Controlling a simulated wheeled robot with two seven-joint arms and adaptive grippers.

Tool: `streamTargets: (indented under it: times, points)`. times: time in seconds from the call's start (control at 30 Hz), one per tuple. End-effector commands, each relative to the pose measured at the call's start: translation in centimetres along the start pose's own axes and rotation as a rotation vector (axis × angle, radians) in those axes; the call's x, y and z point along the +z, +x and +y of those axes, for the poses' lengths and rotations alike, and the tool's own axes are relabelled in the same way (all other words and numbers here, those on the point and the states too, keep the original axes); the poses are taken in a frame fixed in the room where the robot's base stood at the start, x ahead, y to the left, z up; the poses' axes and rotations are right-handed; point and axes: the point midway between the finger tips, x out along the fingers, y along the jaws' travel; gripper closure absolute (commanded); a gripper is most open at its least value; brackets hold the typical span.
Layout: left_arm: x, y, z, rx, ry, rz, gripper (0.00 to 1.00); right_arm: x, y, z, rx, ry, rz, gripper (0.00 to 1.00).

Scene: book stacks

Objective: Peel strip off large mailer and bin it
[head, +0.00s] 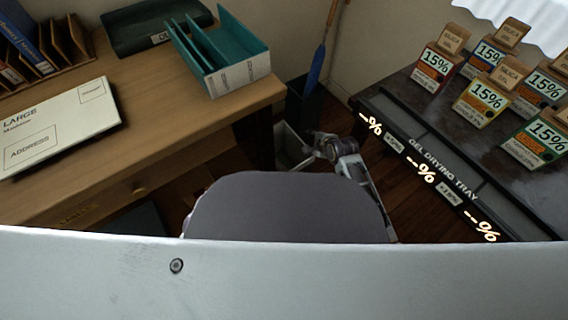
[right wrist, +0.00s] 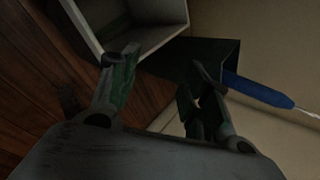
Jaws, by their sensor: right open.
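The large mailer (head: 65,122), a cream flat packet with printed "LARGE" and "ADDRESS", lies on the wooden desk at the left of the head view. No strip can be made out on it. My right gripper (head: 322,146) is low beside the desk's right end, over a pale open bin (head: 289,148). In the right wrist view my right gripper (right wrist: 165,82) has its fingers apart, with no strip clearly seen between them. The pale bin (right wrist: 172,38) shows beyond the fingers there. My left gripper is not in view.
A dark bin (head: 301,108) with a blue-handled tool (head: 316,68) stands behind the pale bin. The desk (head: 190,120) holds a teal file rack (head: 222,55). A gel drying tray (head: 425,150) with several "15%" packets stands at the right. Wooden floor lies between.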

Motion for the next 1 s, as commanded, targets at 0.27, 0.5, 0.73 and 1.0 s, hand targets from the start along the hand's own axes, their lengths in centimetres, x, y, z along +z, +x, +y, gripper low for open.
streamTargets:
  times: [0.27,0.5,0.73,1.0]
  points:
    - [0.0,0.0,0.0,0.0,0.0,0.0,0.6,0.0,-2.5,0.1,0.001,0.0,0.0,0.53]
    - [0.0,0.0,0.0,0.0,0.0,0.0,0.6,0.0,-4.3,0.0,0.0,0.001,0.0,0.53]
    - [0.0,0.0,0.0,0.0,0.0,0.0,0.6,0.0,-4.9,0.0,0.001,0.0,0.001,0.53]
    - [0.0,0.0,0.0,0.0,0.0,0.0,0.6,0.0,-4.9,0.0,0.001,0.0,0.001,0.53]
